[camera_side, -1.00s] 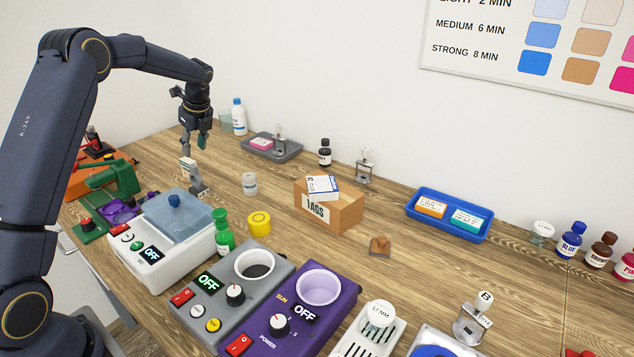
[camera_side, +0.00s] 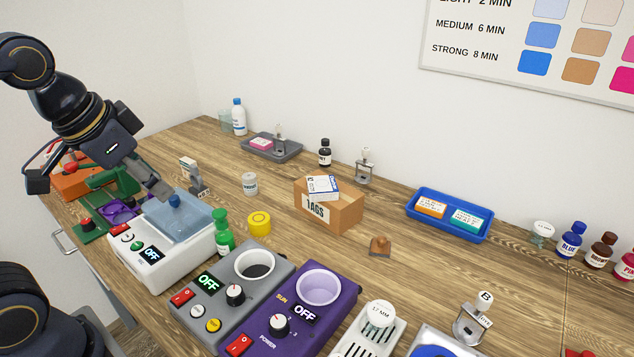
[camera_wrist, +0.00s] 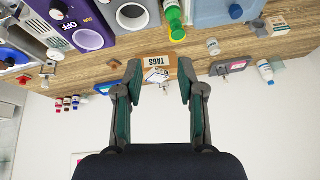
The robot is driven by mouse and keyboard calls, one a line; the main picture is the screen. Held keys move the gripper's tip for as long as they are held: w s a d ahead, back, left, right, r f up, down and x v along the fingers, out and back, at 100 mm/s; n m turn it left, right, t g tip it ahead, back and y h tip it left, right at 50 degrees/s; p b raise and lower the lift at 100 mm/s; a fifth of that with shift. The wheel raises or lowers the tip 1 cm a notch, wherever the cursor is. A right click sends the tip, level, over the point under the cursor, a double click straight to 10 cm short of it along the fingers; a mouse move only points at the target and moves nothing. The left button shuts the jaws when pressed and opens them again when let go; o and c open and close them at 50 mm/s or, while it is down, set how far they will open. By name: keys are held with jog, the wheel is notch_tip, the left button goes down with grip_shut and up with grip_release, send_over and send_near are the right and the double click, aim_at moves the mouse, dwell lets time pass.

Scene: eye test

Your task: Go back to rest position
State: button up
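My gripper (camera_side: 150,180) is at the left of the side view, high up and in front of the white bath unit with its blue lid (camera_side: 183,215). In the wrist view my gripper (camera_wrist: 159,64) shows two green-padded fingers spread apart with nothing held between them. The cardboard TAGS box (camera_wrist: 156,62) shows in the gap between the fingers, well beyond them. In the side view the TAGS box (camera_side: 335,212) stands mid-table, apart from my gripper. The fingers are partly hard to make out against the bath in the side view.
A grey unit (camera_side: 215,290) and a purple unit (camera_side: 330,320) stand at the front. A blue tray (camera_side: 450,232) lies at the right. A green device (camera_side: 115,182) is behind my arm.

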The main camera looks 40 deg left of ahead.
jog(key=s, duration=0.1)
jog(key=d+f+n, duration=0.1)
jog(key=s, duration=0.1)
jog(key=shift+s+d+f+n+h, duration=0.2)
jog(key=shift+s+f+n+h, duration=0.05)
jog(key=shift+s+n+h, duration=0.1)
